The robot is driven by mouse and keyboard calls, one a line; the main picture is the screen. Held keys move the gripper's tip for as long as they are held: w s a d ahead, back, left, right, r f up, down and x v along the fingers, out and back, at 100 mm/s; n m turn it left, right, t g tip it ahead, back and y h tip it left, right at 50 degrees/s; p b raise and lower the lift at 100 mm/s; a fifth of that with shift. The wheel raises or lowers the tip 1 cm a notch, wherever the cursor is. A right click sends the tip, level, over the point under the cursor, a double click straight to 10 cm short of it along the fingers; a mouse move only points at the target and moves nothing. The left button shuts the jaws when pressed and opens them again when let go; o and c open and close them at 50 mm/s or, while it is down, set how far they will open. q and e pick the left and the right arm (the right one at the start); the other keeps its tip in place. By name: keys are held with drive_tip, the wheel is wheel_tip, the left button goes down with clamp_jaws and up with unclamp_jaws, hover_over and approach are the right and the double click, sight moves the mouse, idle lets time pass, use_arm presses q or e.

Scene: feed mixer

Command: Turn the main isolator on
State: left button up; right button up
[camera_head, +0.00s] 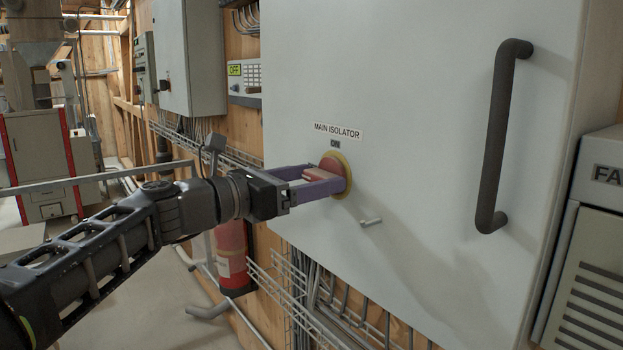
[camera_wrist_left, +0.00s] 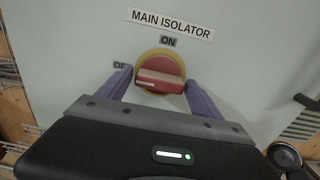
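The main isolator is a red rotary handle (camera_head: 328,168) on a yellow round plate (camera_head: 347,180), set in a large pale grey cabinet door. In the left wrist view the red handle (camera_wrist_left: 161,82) lies roughly crosswise, one end towards the partly covered OFF label (camera_wrist_left: 120,65) on the left. The ON label (camera_wrist_left: 168,41) is above it. My left gripper (camera_head: 334,177) is at the switch, its purple fingers apart, one on each side of the handle. In the wrist view small gaps seem to show; contact is unclear. My right gripper is out of view.
A dark vertical door handle (camera_head: 497,135) stands out on the right of the cabinet door. A small metal peg (camera_head: 371,222) sticks out below the switch. A red extinguisher (camera_head: 233,255) and wire cable trays (camera_head: 285,300) are below left.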

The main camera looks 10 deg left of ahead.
use_arm(q)
drive_tip(key=c, duration=1)
drive_tip(key=shift+c, duration=0.2)
drive_tip(key=shift+f+m+b, duration=0.1)
drive_tip(key=shift+m+b, duration=0.2)
drive_tip(key=m+b, duration=1)
drive_tip(key=m, duration=0.7)
drive_tip(key=shift+d+f+b, duration=0.1)
drive_tip(key=shift+b, duration=0.25)
drive_tip(key=shift+m, duration=0.3)
